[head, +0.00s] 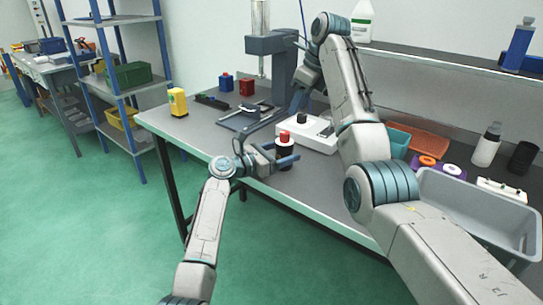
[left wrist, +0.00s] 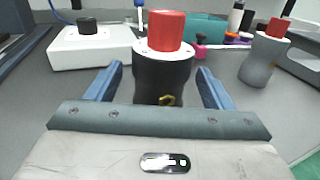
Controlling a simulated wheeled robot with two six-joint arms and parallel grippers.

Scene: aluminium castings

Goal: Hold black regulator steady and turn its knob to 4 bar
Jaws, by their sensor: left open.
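The black regulator (head: 286,155) stands upright near the bench's front edge, with a red knob (head: 285,136) on a white dial ring. In the left wrist view its black body (left wrist: 163,76) is below the red knob (left wrist: 166,30), with a small brass fitting facing me. My left gripper (left wrist: 160,88) is open, one blue finger on each side of the body, with gaps showing. In the head view my left gripper (head: 279,155) is low beside the regulator. My right gripper (head: 298,100) hangs behind it, apart from the knob; its fingers are too unclear to read. The dial marks are unreadable.
A white box (head: 318,134) with a black knob stands close behind the regulator. A grey bottle-like thing with a red top (left wrist: 262,55) is at right in the left wrist view. A grey bin (head: 470,205) and a teal tray (head: 398,142) are at the bench's right.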

